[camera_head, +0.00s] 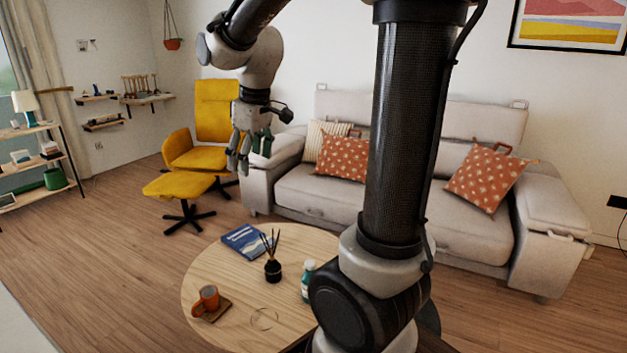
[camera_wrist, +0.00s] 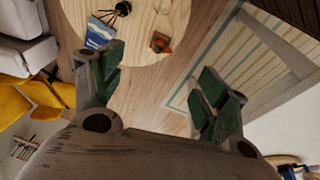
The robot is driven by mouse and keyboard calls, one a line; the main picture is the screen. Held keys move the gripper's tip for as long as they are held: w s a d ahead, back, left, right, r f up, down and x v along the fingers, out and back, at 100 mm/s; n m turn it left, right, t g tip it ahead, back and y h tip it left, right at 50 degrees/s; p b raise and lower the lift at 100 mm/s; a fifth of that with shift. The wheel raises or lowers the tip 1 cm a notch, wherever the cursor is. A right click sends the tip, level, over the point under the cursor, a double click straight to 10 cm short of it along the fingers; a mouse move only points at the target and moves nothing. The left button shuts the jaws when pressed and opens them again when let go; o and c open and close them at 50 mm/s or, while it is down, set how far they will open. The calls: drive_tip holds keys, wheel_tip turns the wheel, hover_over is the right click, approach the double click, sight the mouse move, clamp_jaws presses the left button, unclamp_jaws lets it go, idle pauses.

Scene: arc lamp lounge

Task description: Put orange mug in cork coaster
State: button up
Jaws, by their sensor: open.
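In the wrist view the mug (camera_wrist: 165,47) and coaster (camera_wrist: 157,38) show small and close together. My gripper (camera_head: 239,166) is open and empty, high above the floor and well away from the mug. Its green-padded fingers spread wide in the wrist view (camera_wrist: 160,75).
On the table (camera_head: 205,268) are a blue book (camera_head: 243,241), a dark reed diffuser (camera_head: 272,270), a teal bottle (camera_head: 307,285) and a clear round outline (camera_head: 264,318) beside the coaster. A yellow chair (camera_head: 215,110), footstool (camera_head: 180,185) and grey sofa (camera_head: 320,198) stand behind.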

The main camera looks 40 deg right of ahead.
drive_tip(key=s+d+m+t, duration=0.1)
drive_tip(key=s+m, duration=0.4)
drive_tip(key=s, duration=1.4)
drive_tip(key=shift+s+d, duration=0.4)
drive_tip(key=shift+d, duration=0.3)
drive_tip(key=shift+r, duration=0.15)
